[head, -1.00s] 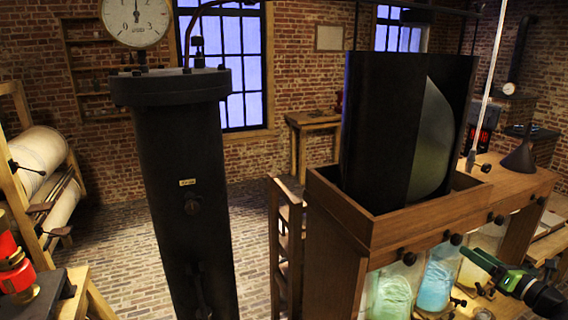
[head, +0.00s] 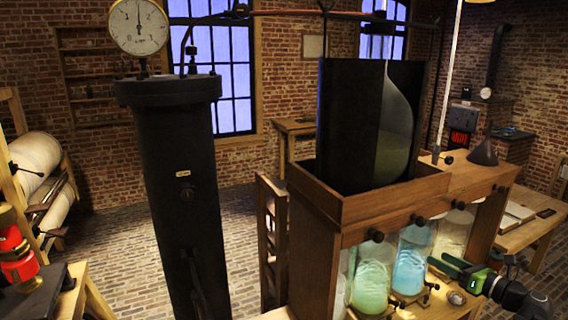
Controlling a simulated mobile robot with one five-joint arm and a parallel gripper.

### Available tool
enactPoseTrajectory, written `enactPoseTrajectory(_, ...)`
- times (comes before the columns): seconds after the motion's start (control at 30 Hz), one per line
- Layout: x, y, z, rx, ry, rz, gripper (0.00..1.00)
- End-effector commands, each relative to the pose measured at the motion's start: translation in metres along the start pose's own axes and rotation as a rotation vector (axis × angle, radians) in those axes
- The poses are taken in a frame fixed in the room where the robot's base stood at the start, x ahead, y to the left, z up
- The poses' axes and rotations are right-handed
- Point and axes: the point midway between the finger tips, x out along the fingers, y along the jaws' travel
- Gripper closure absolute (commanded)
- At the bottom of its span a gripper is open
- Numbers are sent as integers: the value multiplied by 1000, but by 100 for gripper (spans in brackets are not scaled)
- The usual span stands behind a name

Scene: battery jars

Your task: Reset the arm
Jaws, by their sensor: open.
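My gripper (head: 446,264) is at the lower right of the head view, with green and black parts. Its jaws are open and appear empty, pointing left toward the glass jars. A jar with pale green content (head: 371,288) and a jar with blue content (head: 411,262) stand in the wooden stand (head: 322,262). A paler jar (head: 454,233) stands farther right, behind the gripper. I cannot tell whether the gripper touches anything. My arm runs off the lower right edge.
A tall dark cylinder (head: 182,180) with a pressure gauge (head: 139,27) stands at left centre. A large dark vessel (head: 345,125) sits in the stand's wooden top. A dark funnel (head: 484,153) is at right. Brick floor (head: 120,225) is open behind the cylinder.

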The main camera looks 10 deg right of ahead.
Motion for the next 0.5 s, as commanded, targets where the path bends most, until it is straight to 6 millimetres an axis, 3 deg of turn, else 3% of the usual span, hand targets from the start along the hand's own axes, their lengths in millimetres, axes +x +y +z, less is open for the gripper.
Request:
enactPoseTrajectory(0.17,37,27,-30,-152,111,63,36)
enactPoseTrajectory(0.33,81,66,-73,-378,252,173,36)
enactPoseTrajectory(0.47,122,115,-124,-651,396,337,36)
enactPoseTrajectory(0.5,135,135,-145,-767,447,413,36)
